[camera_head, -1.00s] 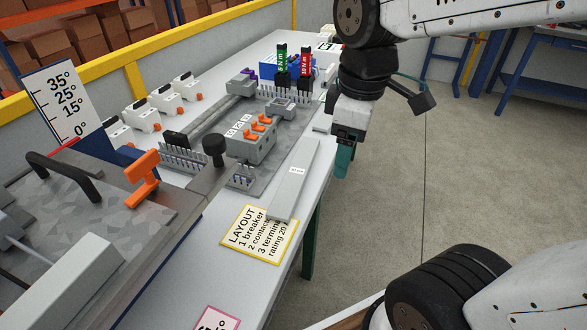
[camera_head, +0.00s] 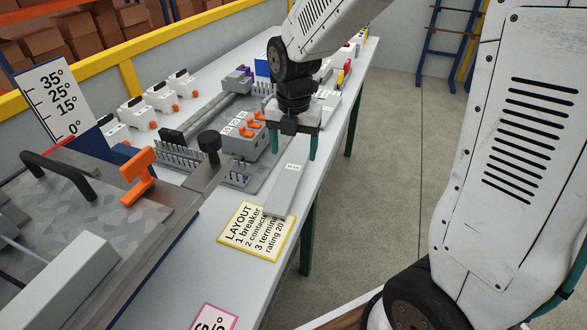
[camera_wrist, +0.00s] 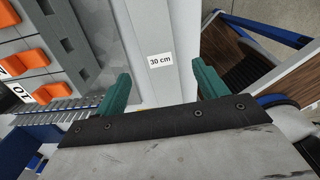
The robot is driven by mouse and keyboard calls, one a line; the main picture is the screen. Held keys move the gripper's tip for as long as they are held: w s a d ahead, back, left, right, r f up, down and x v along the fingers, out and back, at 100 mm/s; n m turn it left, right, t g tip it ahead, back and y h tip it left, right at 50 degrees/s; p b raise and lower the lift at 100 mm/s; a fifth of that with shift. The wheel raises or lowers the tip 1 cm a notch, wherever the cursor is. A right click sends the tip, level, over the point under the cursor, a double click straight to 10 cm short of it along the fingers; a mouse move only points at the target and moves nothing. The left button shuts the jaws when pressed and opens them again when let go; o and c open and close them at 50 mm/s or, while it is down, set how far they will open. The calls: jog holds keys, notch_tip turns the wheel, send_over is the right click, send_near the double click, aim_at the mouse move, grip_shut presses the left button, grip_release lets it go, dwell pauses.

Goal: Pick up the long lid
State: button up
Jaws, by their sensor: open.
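The long lid (camera_head: 286,185) is a flat light-grey bar with a small white label. It lies along the front edge of the table, its near end over a yellow-bordered layout card. In the wrist view the lid (camera_wrist: 160,85) runs between my two green fingers, and its label reads 30 cm. My gripper (camera_head: 294,150) is open, pointing down above the far part of the lid. In the wrist view the fingers (camera_wrist: 158,85) stand one on each side of the lid, with gaps. The lid's far end is hidden behind my gripper in the head view.
The layout card (camera_head: 255,232) lies at the lid's near end. A grey block with orange levers (camera_head: 240,135) stands close left of the lid, with a row of pins and a black knob (camera_head: 209,141) nearby. Open floor lies right of the table (camera_head: 225,280).

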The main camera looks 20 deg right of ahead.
aim_at(293, 167)
notch_tip(293, 167, down, 5)
jog(key=shift+r, duration=0.1)
jog(key=c, duration=1.1)
jog(key=shift+r, duration=0.15)
